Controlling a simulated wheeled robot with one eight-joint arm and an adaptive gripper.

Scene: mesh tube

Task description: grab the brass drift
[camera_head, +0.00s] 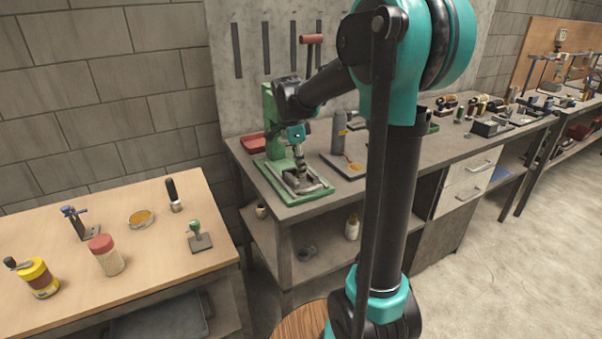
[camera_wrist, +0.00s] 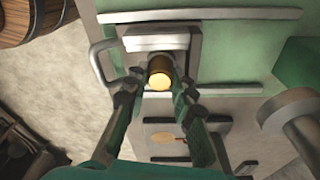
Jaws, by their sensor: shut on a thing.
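The brass drift (camera_wrist: 160,78) shows in the wrist view as a short cylinder with a bright round yellow end. It stands between the two fingers of my gripper (camera_wrist: 158,94), which is shut on it. In the camera_head view my gripper (camera_head: 302,172) points down over the green press base. The drift cannot be made out there, as the fingers and the vise hide it.
A metal vise (camera_head: 310,186) sits on the base of the green press (camera_head: 270,115), whose column stands close behind my gripper. A red tray (camera_head: 253,143) is to the left.

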